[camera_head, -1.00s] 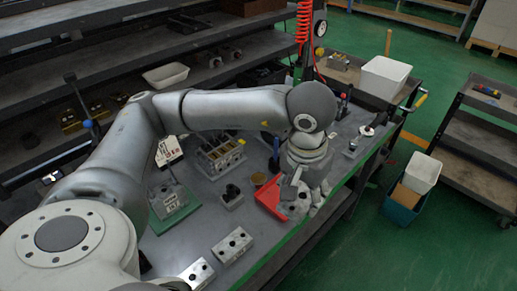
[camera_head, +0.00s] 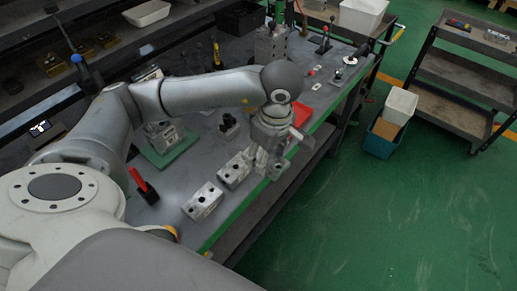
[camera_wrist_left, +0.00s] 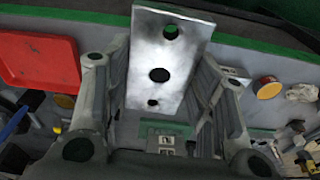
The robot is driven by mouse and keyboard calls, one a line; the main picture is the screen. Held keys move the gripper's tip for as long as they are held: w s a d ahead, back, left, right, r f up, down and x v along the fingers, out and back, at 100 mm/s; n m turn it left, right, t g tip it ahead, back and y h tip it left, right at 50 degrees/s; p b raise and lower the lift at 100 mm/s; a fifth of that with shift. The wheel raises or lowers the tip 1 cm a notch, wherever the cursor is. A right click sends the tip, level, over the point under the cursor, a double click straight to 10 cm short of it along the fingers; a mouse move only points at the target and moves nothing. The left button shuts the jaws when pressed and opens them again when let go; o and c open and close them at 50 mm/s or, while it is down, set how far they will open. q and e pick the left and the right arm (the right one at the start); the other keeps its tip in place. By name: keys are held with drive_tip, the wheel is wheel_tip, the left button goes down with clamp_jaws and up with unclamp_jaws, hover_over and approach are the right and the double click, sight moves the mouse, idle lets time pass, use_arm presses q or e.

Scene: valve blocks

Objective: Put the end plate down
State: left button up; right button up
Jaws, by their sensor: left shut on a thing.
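My left gripper (camera_head: 266,163) is shut on the end plate, a flat silver plate with a large middle hole and smaller holes. The end plate (camera_wrist_left: 165,58) stands between the two fingers in the left wrist view, tilted, with its far end beyond the fingertips. In the head view the gripper hangs at the bench's front edge, beside the nearer end of a red tray (camera_head: 301,122). The plate is hard to tell from the fingers there. Two silver blocks with dark holes, one (camera_head: 235,170) close to the gripper and one (camera_head: 203,201) nearer me, lie on the bench. My right gripper is not in view.
A green mat (camera_head: 181,152) carries a grey block (camera_head: 160,134). A red-handled item (camera_head: 146,187) lies at the bench's near left. The bench top has some clear room around the silver blocks. A cart (camera_head: 437,85) and bins stand to the right.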

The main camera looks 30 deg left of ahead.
use_arm(q)
drive_tip(key=shift+n, duration=0.4)
drive_tip(key=w+a+f, duration=0.1)
drive_tip(key=w+a+f+b, duration=0.1)
drive_tip(key=shift+w+a+f, duration=0.15)
drive_tip(key=shift+w, duration=0.2)
drive_tip(key=w+a+f+b, duration=0.5)
drive_tip(key=w+a+f, duration=0.1)
drive_tip(key=w+f, duration=0.1)
drive_tip(key=shift+w+b, duration=0.1)
drive_tip(key=shift+b, duration=0.3)
drive_tip(key=shift+w+a+f, duration=0.2)
drive_tip(key=shift+w, duration=0.05)
drive_tip(key=shift+w+a+f+b, duration=0.15)
drive_tip(key=shift+f+b, duration=0.15)
drive_tip(key=shift+b, duration=0.15)
wheel_tip(320, 180, down, 3)
drive_tip(key=shift+a+r+b, duration=0.1)
drive_tip(key=shift+r+b, duration=0.05)
drive_tip(key=shift+b, duration=0.7)
drive_tip(key=shift+w+f, duration=0.1)
drive_tip(key=shift+f, duration=0.25)
drive_tip(key=shift+r, duration=0.1)
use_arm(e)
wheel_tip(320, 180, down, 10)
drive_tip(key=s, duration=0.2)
